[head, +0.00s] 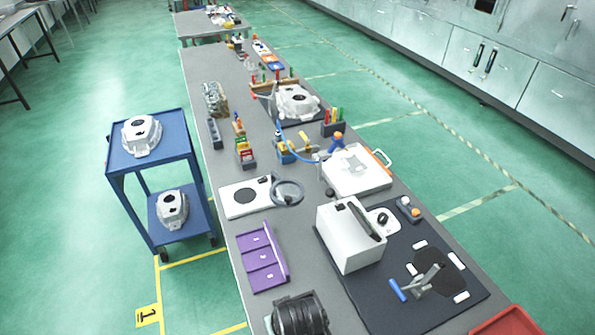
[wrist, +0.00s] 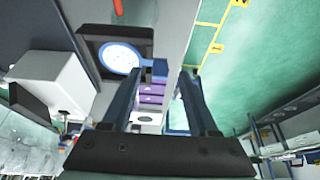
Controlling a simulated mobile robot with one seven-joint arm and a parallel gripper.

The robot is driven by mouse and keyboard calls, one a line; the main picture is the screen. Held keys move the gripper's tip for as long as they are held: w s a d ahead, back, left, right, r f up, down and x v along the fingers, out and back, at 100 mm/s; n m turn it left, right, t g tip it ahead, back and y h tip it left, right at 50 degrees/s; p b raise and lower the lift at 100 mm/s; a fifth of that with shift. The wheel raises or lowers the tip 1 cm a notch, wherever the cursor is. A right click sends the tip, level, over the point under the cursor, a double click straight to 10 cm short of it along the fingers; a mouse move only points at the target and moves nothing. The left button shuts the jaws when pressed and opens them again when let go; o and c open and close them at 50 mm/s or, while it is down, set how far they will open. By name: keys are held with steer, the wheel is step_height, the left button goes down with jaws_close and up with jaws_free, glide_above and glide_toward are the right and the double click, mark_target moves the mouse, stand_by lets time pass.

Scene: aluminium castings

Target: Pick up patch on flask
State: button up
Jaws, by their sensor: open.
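My gripper (wrist: 160,78) is open in the wrist view, its two dark fingers apart with nothing between them. Beyond the fingers, left of the gap, is a dark square block (wrist: 92,36) with a pale round face (wrist: 119,57) and a blue piece beside it. I cannot tell whether this is the flask or its patch. The purple tray (wrist: 152,92) shows farther off in the gap. In the head view no patch or flask can be told for certain. A dark ribbed shape (head: 299,315) stands at the bottom edge, partly cut off.
The long grey bench holds a purple tray (head: 262,262), a white box (head: 350,235) on a dark mat (head: 378,312), and a white panel (head: 240,197). A blue cart (head: 180,157) with castings stands left. A red bin (head: 508,320) is at lower right. The green floor is clear.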

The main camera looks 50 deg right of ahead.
steer(key=shift+w+f, duration=0.15)
steer(key=shift+f, duration=0.15)
jaws_close()
steer(key=shift+r, duration=0.1)
